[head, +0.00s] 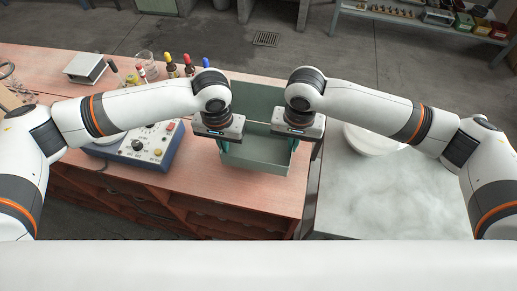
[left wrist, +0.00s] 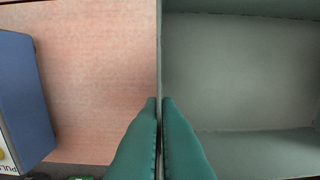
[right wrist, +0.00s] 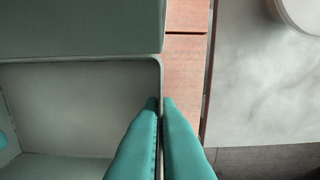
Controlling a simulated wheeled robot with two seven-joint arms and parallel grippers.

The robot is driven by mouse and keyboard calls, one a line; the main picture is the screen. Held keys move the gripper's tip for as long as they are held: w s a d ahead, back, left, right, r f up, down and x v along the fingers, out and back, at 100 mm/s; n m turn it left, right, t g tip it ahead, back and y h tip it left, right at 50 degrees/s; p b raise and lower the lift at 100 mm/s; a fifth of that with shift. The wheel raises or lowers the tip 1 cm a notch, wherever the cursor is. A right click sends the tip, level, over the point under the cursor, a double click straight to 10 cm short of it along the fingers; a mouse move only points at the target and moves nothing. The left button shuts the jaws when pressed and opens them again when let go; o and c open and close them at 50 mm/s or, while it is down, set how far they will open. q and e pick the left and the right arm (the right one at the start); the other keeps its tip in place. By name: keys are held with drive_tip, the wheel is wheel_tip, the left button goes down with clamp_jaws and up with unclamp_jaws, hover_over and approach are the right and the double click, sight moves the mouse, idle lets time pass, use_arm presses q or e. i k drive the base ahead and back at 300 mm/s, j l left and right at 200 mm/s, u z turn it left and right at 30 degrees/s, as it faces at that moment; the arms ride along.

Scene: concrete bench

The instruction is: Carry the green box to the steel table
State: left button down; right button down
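The green box (head: 256,154) is open-topped, with a raised panel at its back, at the right end of the wooden bench (head: 215,190). My left gripper (head: 223,146) has its fingers closed on either side of the box's left wall; the left wrist view shows the wall (left wrist: 159,50) between them. My right gripper (head: 293,145) is closed the same way on the right wall (right wrist: 160,80). The box's inside looks empty where visible. I cannot tell whether its underside touches the bench. The steel table (head: 390,200) is just right of the bench.
A blue control box (head: 145,148) stands left of the green box. Several coloured-cap bottles (head: 188,63) stand behind it. A round white object (head: 375,138) sits at the back of the steel table, whose front part is clear. A narrow gap separates bench and table.

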sight(444, 195)
drive_tip(key=k+l, duration=0.1)
drive_tip(key=l, duration=0.25)
drive_tip(key=k+l+z, duration=0.15)
drive_tip(key=l, duration=0.55)
drive_tip(key=l+z, duration=0.15)
drive_tip(key=l, duration=0.5)
drive_tip(key=i+l+z, duration=0.15)
drive_tip(key=l, duration=0.45)
